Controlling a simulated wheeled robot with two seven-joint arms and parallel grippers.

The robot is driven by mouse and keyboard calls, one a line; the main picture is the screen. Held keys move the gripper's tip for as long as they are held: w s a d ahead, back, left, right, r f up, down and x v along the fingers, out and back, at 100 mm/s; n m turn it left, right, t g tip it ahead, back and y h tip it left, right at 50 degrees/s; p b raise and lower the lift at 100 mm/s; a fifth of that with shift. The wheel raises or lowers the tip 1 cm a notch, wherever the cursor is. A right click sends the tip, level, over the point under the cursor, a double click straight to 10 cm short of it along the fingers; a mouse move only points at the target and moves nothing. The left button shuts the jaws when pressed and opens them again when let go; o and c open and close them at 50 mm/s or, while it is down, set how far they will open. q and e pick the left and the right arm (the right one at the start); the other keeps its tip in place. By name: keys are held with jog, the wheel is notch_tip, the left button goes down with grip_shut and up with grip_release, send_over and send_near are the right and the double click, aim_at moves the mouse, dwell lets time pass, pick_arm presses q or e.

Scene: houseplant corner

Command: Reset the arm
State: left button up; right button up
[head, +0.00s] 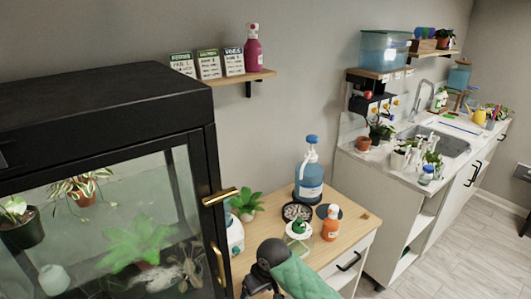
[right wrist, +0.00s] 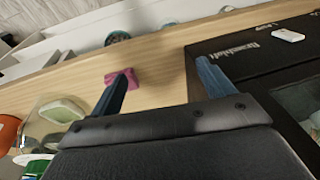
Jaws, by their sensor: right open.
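My right arm, with a green sleeve and a black joint, comes into the head view at the bottom centre, in front of the wooden table (head: 335,227). In the right wrist view my right gripper (right wrist: 163,80) shows two blue fingers spread wide apart, with nothing held between them. A small pink object (right wrist: 121,76) lies on the wooden surface (right wrist: 160,50) by the left finger; I cannot tell whether they touch. My left arm and gripper are not in view.
A black glass-fronted cabinet (head: 105,95) with brass handles stands at the left. The table holds a blue pump bottle (head: 308,175), an orange bottle (head: 331,225), a green-leaved plant (head: 246,203) and a dark dish of pebbles (head: 296,212). A sink counter (head: 440,145) stands at the right.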

jog(key=s+d+f+m+t+h, duration=0.25)
jog(key=s+d+m, duration=0.25)
jog(key=s+d, duration=2.05)
jog(key=w+a+f+b, duration=0.1)
jog(key=a+f, duration=0.2)
jog(key=f, duration=2)
jog(key=s+f+b, duration=0.1)
jog(key=s+f, duration=0.3)
jog(key=f, duration=1)
jog(key=s+f+g+b, duration=0.1)
jog(key=s+f, duration=0.3)
jog(key=f, duration=1)
jog(key=shift+s+a+f, duration=0.15)
jog(key=shift+a, duration=0.15)
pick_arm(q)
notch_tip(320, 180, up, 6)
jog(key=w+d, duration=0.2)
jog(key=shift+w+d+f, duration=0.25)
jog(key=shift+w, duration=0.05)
pick_arm(e)
jog(key=shift+s+f+g, duration=0.15)
jog(key=shift+g, duration=0.1)
jog(key=shift+c, duration=0.4)
